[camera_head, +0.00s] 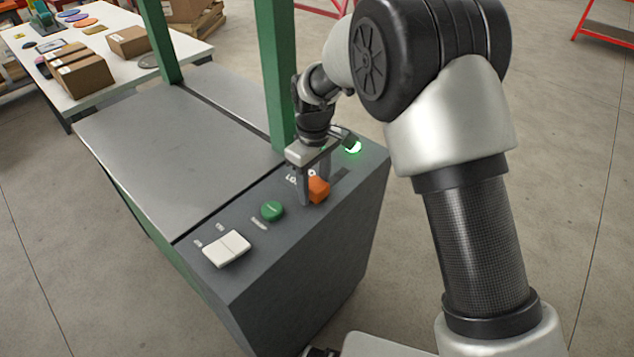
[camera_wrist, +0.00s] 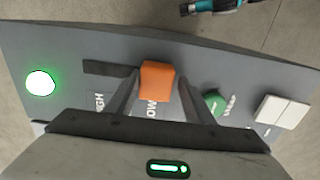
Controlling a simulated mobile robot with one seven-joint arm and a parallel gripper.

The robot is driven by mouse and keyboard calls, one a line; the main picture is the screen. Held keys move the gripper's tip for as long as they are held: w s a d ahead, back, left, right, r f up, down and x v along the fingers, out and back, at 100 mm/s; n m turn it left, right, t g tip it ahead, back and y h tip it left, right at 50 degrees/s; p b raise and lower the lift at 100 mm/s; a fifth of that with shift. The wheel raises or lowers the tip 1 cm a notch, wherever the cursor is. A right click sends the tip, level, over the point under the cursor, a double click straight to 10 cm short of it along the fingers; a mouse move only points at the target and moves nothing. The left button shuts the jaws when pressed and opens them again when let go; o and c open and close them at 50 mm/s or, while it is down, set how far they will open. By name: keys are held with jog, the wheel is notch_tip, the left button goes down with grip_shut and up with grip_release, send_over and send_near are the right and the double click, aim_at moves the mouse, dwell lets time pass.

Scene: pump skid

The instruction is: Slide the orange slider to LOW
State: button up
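The orange slider (camera_head: 318,189) is a block on the top of the dark grey control panel (camera_head: 290,250). In the wrist view the slider (camera_wrist: 157,80) stands beside the lettering LOW, and the bare dark slot (camera_wrist: 108,69) runs from it toward the lettering HIGH. My gripper (camera_head: 314,184) reaches down at the slider. In the wrist view its two fingers (camera_wrist: 159,92) stand on either side of the slider, with a small gap seen at the right finger. Contact at the left finger cannot be told.
A lit green lamp (camera_head: 353,146) sits at the panel's far end. A green round button (camera_head: 272,211) and a white rocker switch (camera_head: 227,248) lie on the near side. A green post (camera_head: 275,75) rises close behind my gripper. A table with boxes (camera_head: 85,75) stands at far left.

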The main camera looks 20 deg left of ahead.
aim_at(315, 185)
jog(key=shift+o, duration=0.5)
jog(key=shift+w+r, duration=0.1)
jog(key=shift+r, duration=0.2)
notch_tip(315, 185, up, 17)
jog(key=p, duration=0.2)
jog(key=shift+d, duration=0.1)
